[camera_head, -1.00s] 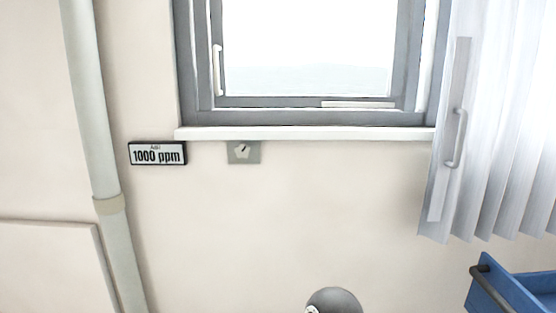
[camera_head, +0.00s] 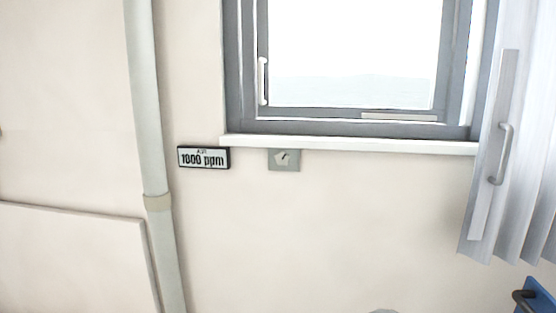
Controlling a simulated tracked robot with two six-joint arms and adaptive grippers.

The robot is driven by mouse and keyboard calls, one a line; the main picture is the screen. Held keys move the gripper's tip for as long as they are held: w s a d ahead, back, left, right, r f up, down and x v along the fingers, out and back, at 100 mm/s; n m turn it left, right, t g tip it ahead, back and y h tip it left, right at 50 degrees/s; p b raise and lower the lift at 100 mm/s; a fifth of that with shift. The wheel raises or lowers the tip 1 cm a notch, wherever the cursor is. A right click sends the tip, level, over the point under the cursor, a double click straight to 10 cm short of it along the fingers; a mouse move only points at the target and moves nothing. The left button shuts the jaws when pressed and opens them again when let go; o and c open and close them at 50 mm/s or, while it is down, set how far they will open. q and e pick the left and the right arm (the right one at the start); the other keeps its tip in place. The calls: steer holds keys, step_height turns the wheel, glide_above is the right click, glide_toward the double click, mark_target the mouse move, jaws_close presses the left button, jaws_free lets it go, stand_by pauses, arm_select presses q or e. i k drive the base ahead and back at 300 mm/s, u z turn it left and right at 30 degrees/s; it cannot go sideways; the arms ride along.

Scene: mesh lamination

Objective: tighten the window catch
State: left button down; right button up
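The window (camera_head: 350,124) has a grey frame and stands at the upper right of the head view, its top cut off. A white upright handle (camera_head: 263,81) sits on the left side of the inner frame; I cannot tell whether it is the catch. A light flat strip (camera_head: 400,117) lies along the lower right of the frame. A small grey plate with a pale dial and dark pointer (camera_head: 284,159) is on the wall under the sill. Neither of my grippers is in view.
A white sill (camera_head: 350,144) runs under the window. A whitish curtain (camera_head: 530,170) and a panel with a grey handle (camera_head: 502,153) are at right. A blue container (camera_head: 540,297) is at lower right.

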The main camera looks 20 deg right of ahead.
mark_target(283, 158)
steer(key=u, duration=0.05)
steer(key=i, duration=1)
steer(key=z, duration=0.1)
